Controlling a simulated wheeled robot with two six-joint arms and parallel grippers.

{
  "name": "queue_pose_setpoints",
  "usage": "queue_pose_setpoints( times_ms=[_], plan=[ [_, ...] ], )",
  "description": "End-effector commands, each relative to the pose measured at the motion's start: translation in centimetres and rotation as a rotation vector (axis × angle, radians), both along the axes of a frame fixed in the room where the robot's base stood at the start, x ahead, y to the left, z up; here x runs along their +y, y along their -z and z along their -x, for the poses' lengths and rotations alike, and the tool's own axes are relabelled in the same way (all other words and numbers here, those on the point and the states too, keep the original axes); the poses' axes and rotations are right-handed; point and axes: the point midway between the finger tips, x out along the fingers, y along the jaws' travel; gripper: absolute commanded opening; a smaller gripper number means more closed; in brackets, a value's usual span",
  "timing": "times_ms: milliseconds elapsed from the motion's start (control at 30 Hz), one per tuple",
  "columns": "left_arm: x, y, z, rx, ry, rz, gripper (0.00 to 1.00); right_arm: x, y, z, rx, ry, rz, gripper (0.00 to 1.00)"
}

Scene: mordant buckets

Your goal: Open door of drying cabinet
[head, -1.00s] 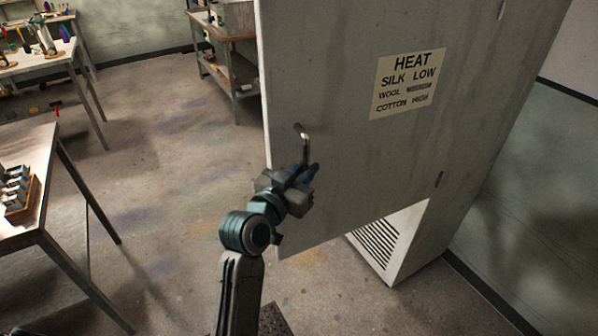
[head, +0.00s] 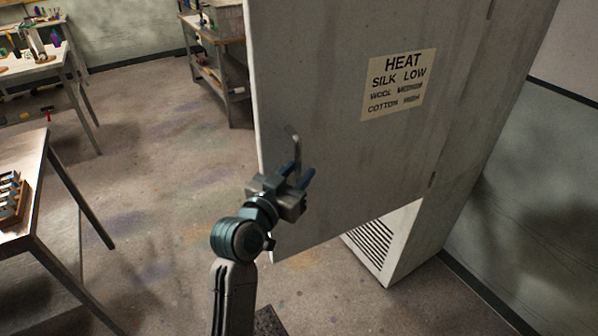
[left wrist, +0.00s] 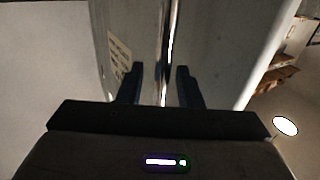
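The drying cabinet door (head: 340,130) is a tall grey panel with a heat label. It stands swung out from the cabinet body (head: 415,240), and the inside is hidden behind it. A metal bar handle (head: 296,150) is near the door's left edge. My left gripper (head: 301,172) is at the handle's lower part. In the left wrist view the handle (left wrist: 168,50) runs between the two dark fingers (left wrist: 160,80), which are apart with gaps beside the bar. My right gripper is not in view.
A worktable (head: 32,190) with a wooden block rack (head: 12,200) stands at the left. A metal bench (head: 215,60) is behind the door's left edge. The floor (head: 150,180) between them is clear. A wall (head: 540,200) is close on the right.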

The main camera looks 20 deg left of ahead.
Motion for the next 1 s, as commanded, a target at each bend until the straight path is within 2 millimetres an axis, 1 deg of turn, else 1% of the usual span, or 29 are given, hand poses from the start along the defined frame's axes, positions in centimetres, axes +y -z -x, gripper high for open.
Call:
queue_pose_setpoints(
  times_ms=[33,100,333,367,400,633,1000],
  plan=[
    [0.2,0.3,0.7,-0.001,-0.001,-0.001,0.32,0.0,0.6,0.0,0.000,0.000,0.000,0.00],
    [0.5,0.4,2.0,-0.001,-0.001,-0.002,0.32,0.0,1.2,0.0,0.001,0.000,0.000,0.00],
    [1.8,0.4,6.9,-0.003,-0.001,-0.002,0.32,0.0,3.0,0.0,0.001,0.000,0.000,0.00],
    [1.9,0.2,7.4,-0.003,-0.001,-0.003,0.32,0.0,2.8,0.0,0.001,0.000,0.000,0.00],
    [2.0,-0.2,7.8,0.001,0.000,-0.003,0.32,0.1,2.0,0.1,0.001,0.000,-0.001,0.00],
    [2.4,-0.1,9.3,-0.002,0.000,-0.002,0.32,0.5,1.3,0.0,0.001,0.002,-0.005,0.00],
    [2.4,-0.1,9.5,-0.003,0.000,-0.001,0.32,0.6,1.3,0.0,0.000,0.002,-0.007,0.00]
  ],
)
